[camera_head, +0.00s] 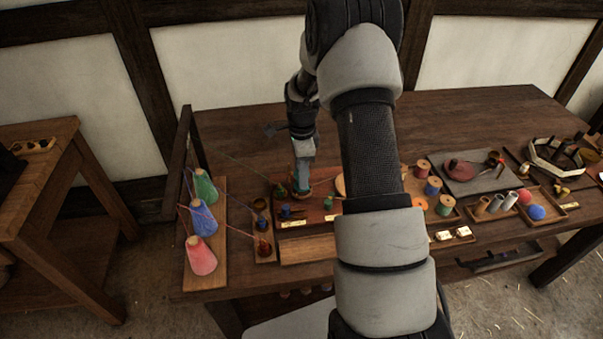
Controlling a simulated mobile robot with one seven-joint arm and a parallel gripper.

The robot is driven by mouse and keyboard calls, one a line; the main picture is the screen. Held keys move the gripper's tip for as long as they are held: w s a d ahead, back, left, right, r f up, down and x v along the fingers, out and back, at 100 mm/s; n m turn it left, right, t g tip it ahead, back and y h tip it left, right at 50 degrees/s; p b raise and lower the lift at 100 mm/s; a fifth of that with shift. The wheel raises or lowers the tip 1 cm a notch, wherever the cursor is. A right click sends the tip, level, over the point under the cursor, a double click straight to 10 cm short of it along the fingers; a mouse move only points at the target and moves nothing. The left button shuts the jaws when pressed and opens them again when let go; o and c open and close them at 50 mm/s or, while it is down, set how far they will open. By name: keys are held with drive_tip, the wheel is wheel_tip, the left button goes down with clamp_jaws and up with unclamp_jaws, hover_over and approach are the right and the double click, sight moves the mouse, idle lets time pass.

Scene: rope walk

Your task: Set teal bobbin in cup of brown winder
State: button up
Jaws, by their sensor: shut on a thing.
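My gripper (302,182) points down over the dark red board (318,214) at the middle left of the bench. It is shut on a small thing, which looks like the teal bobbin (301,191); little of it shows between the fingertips. A copper-brown rim shows right around the fingertips, possibly the brown winder's cup. I cannot tell whether the bobbin is inside it or just above it. A small green piece stands just left of the fingertips, and a blue spool (286,212) stands in front on the board.
Red, blue and green yarn cones (201,256) stand on a rack at left, with threads running toward the board. A narrow tray (264,250) holds small pieces. Spools (433,187), tubes and balls (537,212) crowd the right. My arm hides the bench's middle.

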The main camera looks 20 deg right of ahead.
drive_tip(key=shift+f, duration=0.15)
drive_tip(key=shift+f+b, duration=0.7)
drive_tip(key=shift+f, duration=0.05)
drive_tip(key=shift+f, duration=0.15)
idle(0.4)
drive_tip(key=o, duration=1.3)
drive_tip(key=shift+r+p, duration=2.1)
drive_tip(key=shift+r, duration=1.95)
